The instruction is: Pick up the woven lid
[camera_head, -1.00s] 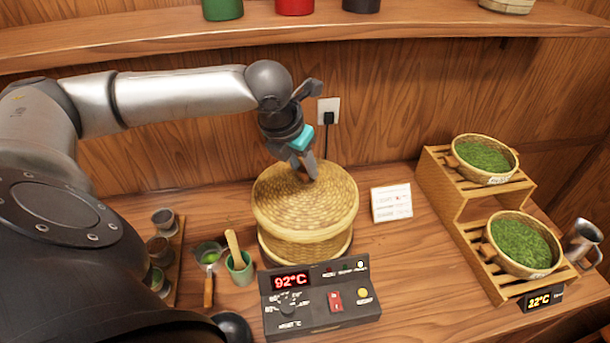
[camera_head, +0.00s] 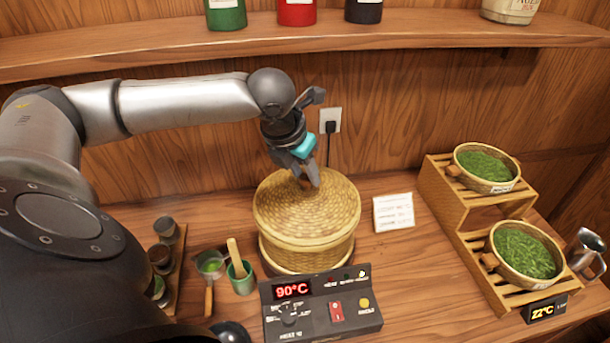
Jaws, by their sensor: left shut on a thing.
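The woven lid (camera_head: 307,210) is a round, straw-coloured basket lid in the middle of the counter. It sits on top of the woven steamer basket (camera_head: 306,258), and I cannot tell whether there is a gap between them. My left gripper (camera_head: 307,182) comes down from above, with its fingertips at the top of the lid near its centre. It is shut on the lid, at a handle that the fingers mostly hide. My right gripper is not in view.
A control box (camera_head: 320,306) reading 90°C stands in front of the basket. A green cup (camera_head: 241,278) and a tray of small cups (camera_head: 166,262) are at left. A white card (camera_head: 393,212) and a stepped wooden rack (camera_head: 448,215) with tea baskets stand at right. A shelf (camera_head: 420,33) runs above.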

